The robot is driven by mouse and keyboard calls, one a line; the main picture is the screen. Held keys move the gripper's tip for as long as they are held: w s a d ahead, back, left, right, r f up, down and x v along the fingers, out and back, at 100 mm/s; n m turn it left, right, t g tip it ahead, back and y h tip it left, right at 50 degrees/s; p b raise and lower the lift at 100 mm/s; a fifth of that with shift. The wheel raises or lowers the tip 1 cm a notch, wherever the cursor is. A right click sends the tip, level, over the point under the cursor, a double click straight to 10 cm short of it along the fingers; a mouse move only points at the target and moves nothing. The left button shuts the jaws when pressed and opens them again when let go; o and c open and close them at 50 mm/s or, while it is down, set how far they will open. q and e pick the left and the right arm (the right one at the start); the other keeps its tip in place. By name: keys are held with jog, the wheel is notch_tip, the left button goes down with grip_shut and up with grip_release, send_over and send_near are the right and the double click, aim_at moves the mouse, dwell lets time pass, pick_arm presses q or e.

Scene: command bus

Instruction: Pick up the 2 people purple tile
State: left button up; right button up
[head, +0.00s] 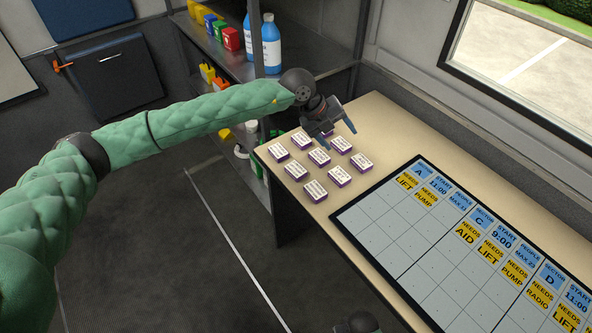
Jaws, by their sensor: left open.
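Several small purple tiles (315,191) with white printed tops lie in loose rows on the left end of the beige table (377,110). Their print is too small to read, so I cannot tell which one is the 2 people tile. My left gripper (338,136) is open and empty above the back of the group, fingers pointing down toward the tiles at the back right. It partly covers a tile there.
A dark-framed board (385,215) with a grid and blue and yellow labels lies right of the tiles. A shelf behind on the left holds blue bottles (271,45) and colored containers (231,38). The table's left edge is close to the tiles.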

pick_arm(q)
jog(key=a+f+n+y, duration=0.2)
jog(key=a+f+y, duration=0.2)
jog(key=a, duration=0.2)
jog(key=n+y, duration=0.3)
jog(key=n, duration=0.1)
send_over(295, 168)
jog(key=shift+w+d+f, duration=0.15)
jog(key=shift+w+f, duration=0.3)
jog(key=shift+f, duration=0.15)
jog(key=shift+f+p, duration=0.5)
jog(key=shift+f, duration=0.75)
jog(key=f+p, duration=0.1)
jog(key=f, duration=0.1)
jog(key=f+p, duration=0.2)
jog(key=shift+s, duration=0.4)
jog(key=shift+f, duration=0.65)
pick_arm(e)
notch_tip(295, 168, down, 13)
jog(key=s+d, duration=0.2)
jog(key=shift+s+d+t, duration=0.3)
jog(key=shift+d, duration=0.1)
jog(key=shift+r, duration=0.1)
pick_arm(q)
jog(key=c, duration=1.1)
